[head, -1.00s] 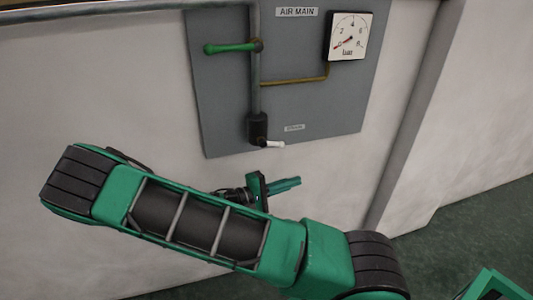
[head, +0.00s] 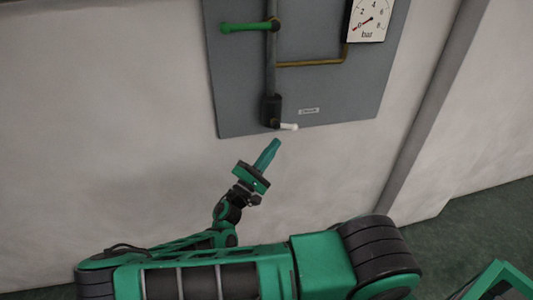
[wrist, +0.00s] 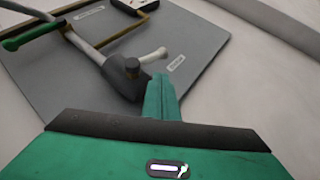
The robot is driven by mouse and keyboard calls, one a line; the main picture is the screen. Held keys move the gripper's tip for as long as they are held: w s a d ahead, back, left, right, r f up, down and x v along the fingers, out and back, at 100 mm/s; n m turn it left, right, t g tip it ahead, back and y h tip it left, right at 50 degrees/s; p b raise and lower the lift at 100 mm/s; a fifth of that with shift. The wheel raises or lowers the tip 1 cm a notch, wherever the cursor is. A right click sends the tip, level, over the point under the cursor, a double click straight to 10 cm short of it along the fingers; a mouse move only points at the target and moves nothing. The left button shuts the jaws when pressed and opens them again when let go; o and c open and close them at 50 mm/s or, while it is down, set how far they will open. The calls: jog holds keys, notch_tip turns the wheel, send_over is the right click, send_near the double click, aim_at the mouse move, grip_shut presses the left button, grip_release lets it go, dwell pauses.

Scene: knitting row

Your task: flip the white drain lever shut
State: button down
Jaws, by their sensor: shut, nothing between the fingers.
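The white drain lever (head: 289,127) sticks out to the right from a black valve body (head: 271,110) at the bottom of the vertical pipe, near the panel's lower edge. In the wrist view the lever (wrist: 153,55) shows just above my fingertips. My gripper (head: 268,153) is shut and empty, its green fingers pointing up toward the lever from just below it. In the wrist view my gripper (wrist: 162,95) is close to the lever; I cannot tell whether they touch.
The grey panel (head: 235,90) on the white wall carries a green lever (head: 245,27) pointing left, a brass pipe (head: 312,63) and a pressure gauge (head: 368,18) with its needle near 0. A small label (head: 308,111) sits right of the valve. A wall ledge stands at right.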

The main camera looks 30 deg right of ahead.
aim_at(286, 126)
jog(key=shift+x, duration=2.95)
jog(key=shift+r, duration=0.1)
jog(key=shift+s+d+r+n+t+h, duration=0.1)
jog(key=shift+d+r+n+t+h, duration=0.15)
jog(key=shift+n+t, duration=0.35)
jog(key=shift+f, duration=0.1)
